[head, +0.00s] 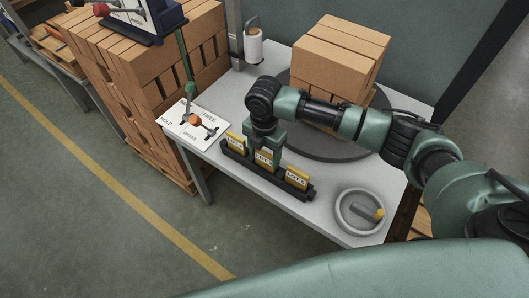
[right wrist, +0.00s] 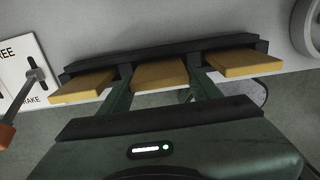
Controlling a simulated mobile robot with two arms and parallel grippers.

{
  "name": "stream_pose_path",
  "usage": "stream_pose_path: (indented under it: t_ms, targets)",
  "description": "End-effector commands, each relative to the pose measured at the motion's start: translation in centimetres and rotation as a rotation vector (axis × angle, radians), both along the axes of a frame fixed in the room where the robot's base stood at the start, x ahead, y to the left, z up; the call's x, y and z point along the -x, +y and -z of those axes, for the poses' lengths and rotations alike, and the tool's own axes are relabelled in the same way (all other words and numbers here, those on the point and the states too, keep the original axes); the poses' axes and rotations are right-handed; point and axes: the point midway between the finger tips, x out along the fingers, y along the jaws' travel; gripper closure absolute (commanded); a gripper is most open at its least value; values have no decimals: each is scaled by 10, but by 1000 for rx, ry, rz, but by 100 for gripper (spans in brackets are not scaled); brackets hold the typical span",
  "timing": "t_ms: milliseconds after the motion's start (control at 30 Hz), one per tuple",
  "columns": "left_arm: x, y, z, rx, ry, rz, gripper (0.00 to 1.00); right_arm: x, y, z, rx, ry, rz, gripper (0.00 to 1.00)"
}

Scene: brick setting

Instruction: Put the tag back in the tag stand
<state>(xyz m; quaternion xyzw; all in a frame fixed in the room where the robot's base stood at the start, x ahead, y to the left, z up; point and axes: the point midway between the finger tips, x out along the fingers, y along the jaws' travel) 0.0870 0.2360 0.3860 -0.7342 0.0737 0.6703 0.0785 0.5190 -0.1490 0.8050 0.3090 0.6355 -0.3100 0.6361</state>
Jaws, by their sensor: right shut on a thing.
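The black tag stand (head: 309,191) stands along the front edge of the grey table. A yellow and white tag (head: 235,142) is in its left part and another tag (head: 297,179) is in its right part. A middle tag (head: 264,160) is between the fingers of my right gripper (head: 266,150), which is shut on it from above. In the right wrist view the middle tag (right wrist: 160,75) lines up with the other two at the stand (right wrist: 165,48). I cannot tell whether it is fully seated. My left gripper is not in view.
A white board with a lever (head: 196,122) lies left of the stand. A round grey dish (head: 346,226) holding a grey and yellow item is at right. Bricks (head: 335,60) sit on a dark round plate behind my right arm. A white roll (head: 254,46) stands at the back.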

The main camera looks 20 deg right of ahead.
Motion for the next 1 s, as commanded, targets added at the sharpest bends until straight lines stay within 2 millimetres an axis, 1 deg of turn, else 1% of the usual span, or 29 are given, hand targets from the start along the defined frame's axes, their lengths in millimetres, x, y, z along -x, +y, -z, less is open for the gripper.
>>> stream_pose_path:
  t_ms: [233,267,300,333,633,733,867,1000]
  targets:
    - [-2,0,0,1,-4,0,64,0,0,2,0,0,0,77]
    - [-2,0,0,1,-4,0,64,0,0,2,0,0,0,34]
    - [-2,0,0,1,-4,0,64,0,0,2,0,0,0,23]
    - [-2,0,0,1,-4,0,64,0,0,2,0,0,0,15]
    - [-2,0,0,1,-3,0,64,0,0,1,0,0,0,15]
    - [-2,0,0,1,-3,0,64,-1,0,-4,0,-2,0,15]
    - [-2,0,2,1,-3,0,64,-1,0,-21,-2,-4,0,15]
    - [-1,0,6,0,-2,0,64,-2,0,-52,-1,-4,0,15]
